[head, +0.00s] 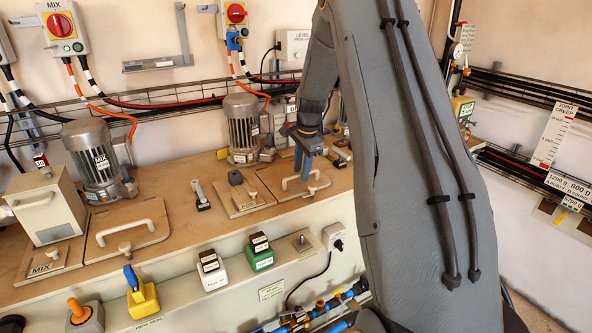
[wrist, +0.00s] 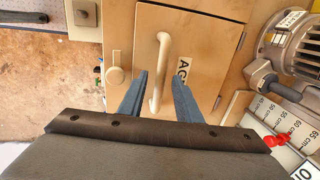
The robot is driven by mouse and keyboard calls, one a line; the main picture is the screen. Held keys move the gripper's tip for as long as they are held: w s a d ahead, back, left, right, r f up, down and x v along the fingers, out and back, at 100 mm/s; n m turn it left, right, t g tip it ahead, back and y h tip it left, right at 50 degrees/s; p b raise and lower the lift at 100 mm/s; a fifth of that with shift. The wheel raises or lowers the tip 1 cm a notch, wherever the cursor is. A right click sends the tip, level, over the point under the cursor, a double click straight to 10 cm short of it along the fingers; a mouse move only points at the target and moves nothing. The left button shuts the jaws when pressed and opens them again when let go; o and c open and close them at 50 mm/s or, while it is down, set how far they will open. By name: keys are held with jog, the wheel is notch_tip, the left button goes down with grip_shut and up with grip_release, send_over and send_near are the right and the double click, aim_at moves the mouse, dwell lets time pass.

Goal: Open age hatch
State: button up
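The age hatch (head: 318,185) is a tan lid on the bench, lying flat and closed, with a pale bar handle (head: 291,184). A round knob (wrist: 117,76) sits at the hatch's left edge there. My gripper (wrist: 158,78) is open, one blue finger on each side of the handle, with gaps showing. In the head view my gripper (head: 303,165) is just above the handle. Whether the fingertips reach below the bar is unclear.
A grey motor (head: 243,128) stands left behind the hatch and shows at right in the wrist view (wrist: 292,50). The mix hatch (head: 130,232) and mix motor (head: 95,160) are further left.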

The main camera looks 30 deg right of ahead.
grip_shut()
